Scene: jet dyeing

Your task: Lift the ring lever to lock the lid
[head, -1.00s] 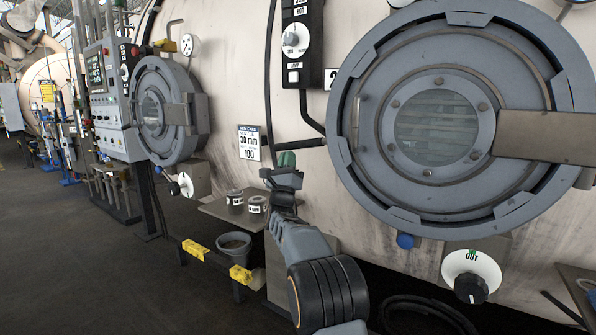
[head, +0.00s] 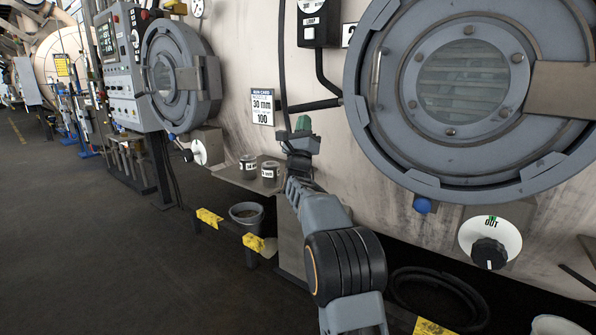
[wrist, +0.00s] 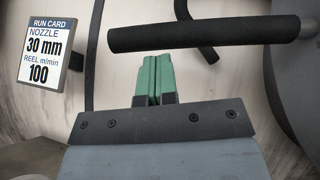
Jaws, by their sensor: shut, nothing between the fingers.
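The big round grey lid (head: 465,140) at the right of the head view looks closed, with a bolted glass window and a ring around it. The ring lever, a black-gripped bar (head: 318,104), sticks out to the left from the ring's left edge, about level. It crosses the upper part of the wrist view (wrist: 200,34). My gripper (head: 303,124) has green fingertips, shut together and empty. In the wrist view the fingertips (wrist: 153,78) point up just below the bar in the picture. I cannot tell whether they touch it.
A run card (head: 262,106) hangs on the pale vessel wall left of the lever. A small shelf (head: 232,178) with two labelled tins stands below. A dial marked OUT (head: 490,243) and a blue knob (head: 422,205) sit under the lid. A second, smaller lid (head: 165,80) is further left.

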